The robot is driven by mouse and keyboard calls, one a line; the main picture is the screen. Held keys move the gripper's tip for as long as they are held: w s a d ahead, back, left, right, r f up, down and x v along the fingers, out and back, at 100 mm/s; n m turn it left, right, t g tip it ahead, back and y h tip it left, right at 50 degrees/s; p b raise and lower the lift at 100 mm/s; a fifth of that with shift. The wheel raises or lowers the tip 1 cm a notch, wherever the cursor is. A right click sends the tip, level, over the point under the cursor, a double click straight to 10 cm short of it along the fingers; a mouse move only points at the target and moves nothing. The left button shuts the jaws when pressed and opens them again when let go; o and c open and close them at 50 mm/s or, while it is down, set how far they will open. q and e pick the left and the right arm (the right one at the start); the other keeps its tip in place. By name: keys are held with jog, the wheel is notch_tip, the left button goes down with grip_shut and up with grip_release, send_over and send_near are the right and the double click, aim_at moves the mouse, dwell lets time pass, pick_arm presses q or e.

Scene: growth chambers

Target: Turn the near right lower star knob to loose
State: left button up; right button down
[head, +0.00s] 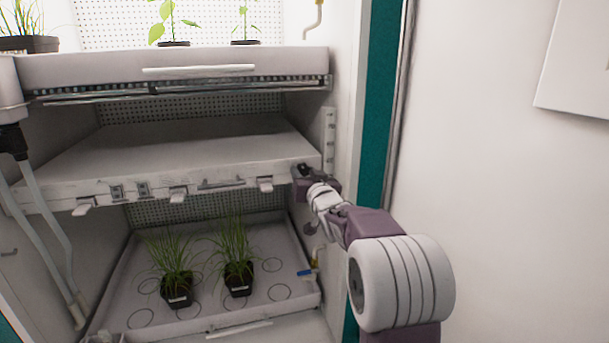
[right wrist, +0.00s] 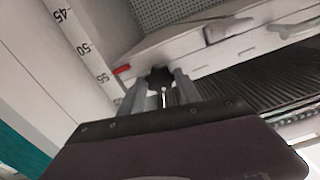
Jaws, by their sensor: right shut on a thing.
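The black star knob (right wrist: 160,76) is at the near right end of the middle shelf (head: 215,150), beside the upright post. In the head view it shows as a small dark spot (head: 304,169), mostly hidden by my gripper. My right gripper (head: 306,174) reaches in from the right at that shelf corner. In the right wrist view its two grey fingers (right wrist: 160,92) stand on either side of the knob and are shut on it. Which way the knob is turned cannot be told. My left gripper is not in view.
A numbered scale (right wrist: 85,48) runs up the post, with a red marker (right wrist: 122,69) near 55. The lower tray (head: 203,300) holds two potted grasses (head: 178,270). The upper shelf (head: 180,66) carries plants. The chamber's right wall and teal door edge (head: 376,100) stand close to my right arm.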

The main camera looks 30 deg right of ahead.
jog(key=n+b, duration=0.2)
jog(key=n, duration=0.2)
jog(key=shift+f+n, duration=0.15)
jog(key=shift+n, duration=0.25)
jog(key=n+b, duration=0.2)
jog(key=n, duration=0.2)
jog(key=n+b, duration=0.2)
jog(key=n, duration=0.2)
jog(key=shift+n, duration=0.4)
jog(key=shift+n+b, duration=0.7)
jog(key=shift+n, duration=1.1)
jog(key=c, duration=0.9)
grip_release()
jog(key=shift+o, duration=0.2)
